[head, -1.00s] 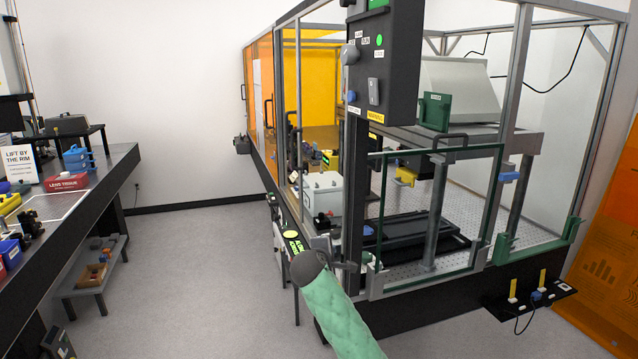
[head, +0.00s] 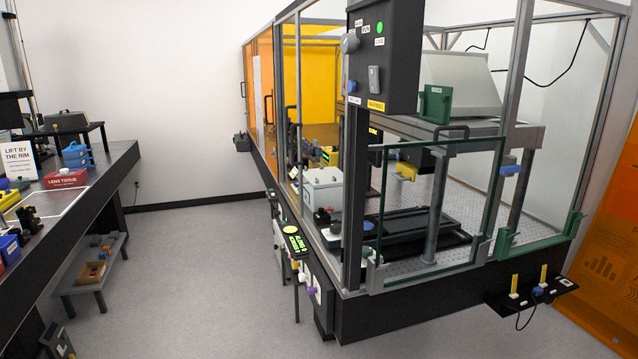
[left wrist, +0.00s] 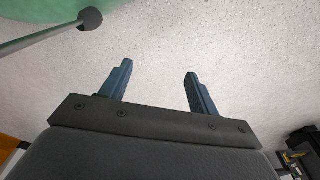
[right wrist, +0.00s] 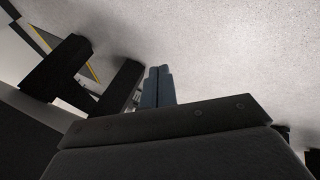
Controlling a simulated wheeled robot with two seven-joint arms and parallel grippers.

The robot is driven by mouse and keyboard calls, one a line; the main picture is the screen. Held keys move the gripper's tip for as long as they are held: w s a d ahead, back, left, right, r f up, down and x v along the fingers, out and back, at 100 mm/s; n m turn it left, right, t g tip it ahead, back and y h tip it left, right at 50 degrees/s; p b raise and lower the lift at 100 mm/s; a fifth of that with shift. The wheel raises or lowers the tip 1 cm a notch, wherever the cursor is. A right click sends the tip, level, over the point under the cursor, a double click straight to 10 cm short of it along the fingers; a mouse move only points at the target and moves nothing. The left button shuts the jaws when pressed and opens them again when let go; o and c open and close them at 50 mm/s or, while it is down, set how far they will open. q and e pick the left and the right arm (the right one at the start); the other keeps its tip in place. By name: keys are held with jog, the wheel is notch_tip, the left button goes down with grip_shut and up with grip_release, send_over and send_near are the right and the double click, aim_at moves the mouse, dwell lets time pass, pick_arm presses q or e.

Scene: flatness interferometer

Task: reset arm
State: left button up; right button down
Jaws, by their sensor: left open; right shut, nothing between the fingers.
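My left gripper (left wrist: 158,90) shows in the left wrist view with its two blue fingers wide apart. Nothing is between them, and speckled grey floor lies beyond. My right gripper (right wrist: 158,85) shows in the right wrist view with its two blue fingers together and nothing held. Neither gripper nor arm is in the head view. A green rounded part and a grey rod with a dark end show at the upper left of the left wrist view; I cannot tell for certain what they are.
The framed interferometer enclosure (head: 372,262) fills the right, with a green-edged glass front panel (head: 440,200). A dark bench (head: 112,180) with a red lens tissue box (head: 66,178) stands at left. A low shelf (head: 92,278) is below it. Grey floor (head: 210,270) between them is clear.

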pick_arm(q)
jog(key=shift+d+r+b, duration=0.25)
jog(key=shift+r+b, duration=0.1)
jog(key=shift+r, duration=0.25)
jog(key=shift+d+r+b, duration=0.25)
jog(key=shift+r+b, duration=0.1)
jog(key=shift+r, duration=0.2)
pick_arm(e)
jog(key=s+d+f+m+g, duration=0.1)
jog(key=s+d+f+m, duration=0.1)
jog(key=s+f, duration=0.6)
jog(key=s+d+f+m+g+y, duration=0.1)
jog(key=s+f, duration=0.8)
jog(key=s, duration=0.9)
jog(key=s+d+f+m+g, duration=0.2)
jog(key=s+d+f+m, duration=0.2)
jog(key=s+f, duration=0.4)
jog(key=shift+s+d+f+m+g, duration=0.25)
jog(key=shift+s+d, duration=0.2)
jog(key=shift+s, duration=2.2)
